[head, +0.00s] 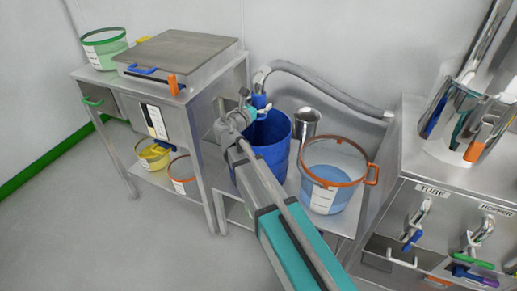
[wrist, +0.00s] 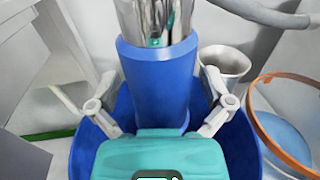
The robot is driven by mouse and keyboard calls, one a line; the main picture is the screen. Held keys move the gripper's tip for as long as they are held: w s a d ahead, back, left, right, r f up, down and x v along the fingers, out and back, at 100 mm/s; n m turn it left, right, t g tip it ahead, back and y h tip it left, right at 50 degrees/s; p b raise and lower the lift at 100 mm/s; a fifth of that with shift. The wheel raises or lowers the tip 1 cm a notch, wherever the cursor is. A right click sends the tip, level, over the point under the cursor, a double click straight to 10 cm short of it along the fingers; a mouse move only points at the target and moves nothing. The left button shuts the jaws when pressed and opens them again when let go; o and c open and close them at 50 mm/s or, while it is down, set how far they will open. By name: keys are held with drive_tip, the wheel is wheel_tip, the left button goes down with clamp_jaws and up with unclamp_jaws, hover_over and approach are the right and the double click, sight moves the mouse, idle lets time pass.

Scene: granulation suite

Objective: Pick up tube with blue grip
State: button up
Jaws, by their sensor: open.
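The tube with the blue grip (wrist: 157,88) stands upright in the middle of the wrist view, its shiny metal part (wrist: 155,22) rising above the blue sleeve. In the head view its blue grip (head: 260,101) shows small above the blue bin (head: 270,136), below a grey hose (head: 325,84). My gripper (wrist: 157,78) is open, with one finger on each side of the blue grip and visible gaps between. In the head view my gripper (head: 253,107) is over the bin's left rim. The tube's lower end is hidden behind my gripper's teal body.
A metal cup (head: 306,122) and a clear bucket with an orange rim (head: 333,176) stand right of the bin. A steel cabinet (head: 447,204) with hanging tools is at right. A steel bench (head: 177,45) stands at left. Open floor lies at front left.

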sight(257, 78)
drive_tip(key=c, duration=1.3)
drive_tip(key=shift+r, duration=0.15)
wheel_tip(257, 78, up, 10)
drive_tip(key=p, duration=1)
wheel_tip(257, 78, up, 40)
drive_tip(key=p, duration=4)
drive_tip(key=shift+r+p, duration=0.2)
drive_tip(key=shift+p, duration=0.15)
